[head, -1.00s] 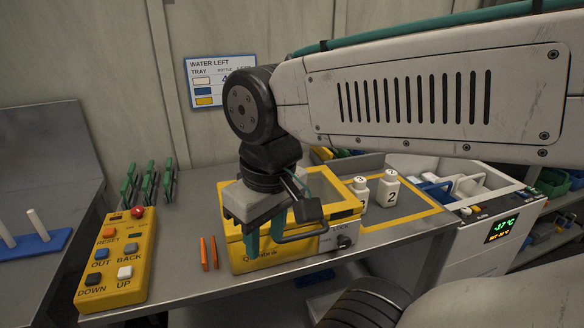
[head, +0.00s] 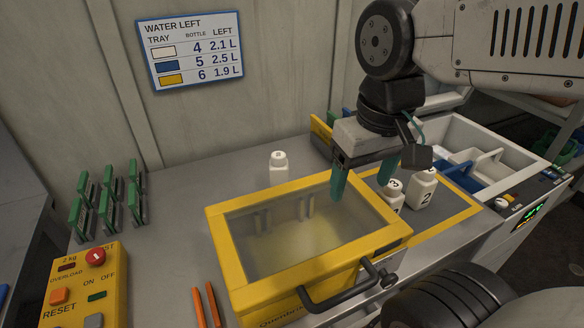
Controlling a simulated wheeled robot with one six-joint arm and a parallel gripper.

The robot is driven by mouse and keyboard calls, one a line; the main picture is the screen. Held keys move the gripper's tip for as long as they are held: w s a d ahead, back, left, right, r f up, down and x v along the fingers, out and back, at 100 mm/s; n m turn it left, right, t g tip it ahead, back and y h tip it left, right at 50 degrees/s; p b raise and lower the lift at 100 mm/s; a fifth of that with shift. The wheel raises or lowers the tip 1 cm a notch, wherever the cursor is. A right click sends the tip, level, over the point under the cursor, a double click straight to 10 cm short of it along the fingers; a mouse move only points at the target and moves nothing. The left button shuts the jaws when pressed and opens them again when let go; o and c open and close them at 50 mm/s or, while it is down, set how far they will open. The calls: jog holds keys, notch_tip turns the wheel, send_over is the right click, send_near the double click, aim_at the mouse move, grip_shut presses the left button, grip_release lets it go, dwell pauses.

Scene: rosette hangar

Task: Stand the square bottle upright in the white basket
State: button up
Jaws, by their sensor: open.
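A white bottle marked 2 (head: 423,190) with squarish shoulders stands upright on the bench, right of the yellow box. A white bottle marked 3 (head: 391,195) stands at its left, partly hidden by the box. Another white bottle (head: 278,169) stands behind the box; its lower part is hidden. I cannot tell for certain which is the square bottle. A white basket (head: 463,156) seems to sit in the open cooler at the right, beside blue ones, partly hidden.
The yellow box (head: 228,252) has a clear lid and a dark front handle (head: 340,290). A yellow control box (head: 88,290), orange sticks (head: 206,305) and green clips (head: 105,203) lie left. A wall sign (head: 193,52) lists trays and bottles. Bench behind the box is mostly free.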

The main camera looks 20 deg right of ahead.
jog(key=w+m, duration=0.2)
jog(key=w, duration=1)
jog(key=m+g, duration=0.1)
jog(key=m, duration=0.1)
send_over(279, 167)
jog(key=w, duration=0.2)
jog(key=f, duration=0.9)
jog(key=shift+s+d+f, duration=0.15)
jog(key=shift+d+f, duration=0.05)
jog(key=shift+d, duration=0.05)
notch_tip(279, 167, down, 7)
jog(key=shift+f, duration=0.55)
jog(key=c, duration=1.3)
jog(key=shift+r, duration=0.1)
